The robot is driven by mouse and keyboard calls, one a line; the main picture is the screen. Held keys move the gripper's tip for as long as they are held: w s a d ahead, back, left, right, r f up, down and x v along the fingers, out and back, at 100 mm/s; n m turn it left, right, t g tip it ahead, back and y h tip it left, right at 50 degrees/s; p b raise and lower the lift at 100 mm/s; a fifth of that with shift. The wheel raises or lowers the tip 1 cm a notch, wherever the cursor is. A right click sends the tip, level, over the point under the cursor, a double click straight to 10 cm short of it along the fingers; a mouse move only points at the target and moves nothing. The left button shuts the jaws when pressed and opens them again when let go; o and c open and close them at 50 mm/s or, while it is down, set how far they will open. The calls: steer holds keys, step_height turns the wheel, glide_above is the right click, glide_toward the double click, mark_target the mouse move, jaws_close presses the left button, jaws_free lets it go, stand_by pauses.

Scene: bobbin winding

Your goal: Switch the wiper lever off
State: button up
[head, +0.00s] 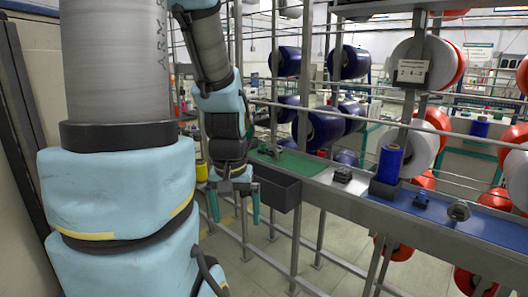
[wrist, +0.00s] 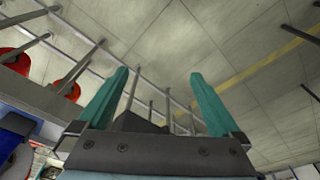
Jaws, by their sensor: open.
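I cannot pick out a wiper lever for certain in either view. Small fittings sit along the metal rail in the head view: a dark block (head: 343,174), a small blue-and-dark fitting (head: 421,200) and a round grey knob (head: 459,210). None of them is clear enough to show a lever's position. My gripper (head: 234,206) hangs pointing down, left of the rail and beside the dark bin. Its teal fingers are apart with nothing between them. The wrist view shows the open fingers (wrist: 160,76) over floor tiles and thin metal bars.
A dark bin (head: 272,189) hangs at the rail's left end, close to my gripper, near a green mat (head: 293,163). A blue spool (head: 389,164) stands on the rail. Large blue, white and red reels fill the rack behind. Metal posts and bars cross the area.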

steer(key=shift+s+a+f, duration=0.2)
steer(key=shift+s+f, duration=0.1)
steer(key=shift+s, duration=0.15)
steer(key=shift+c, duration=0.2)
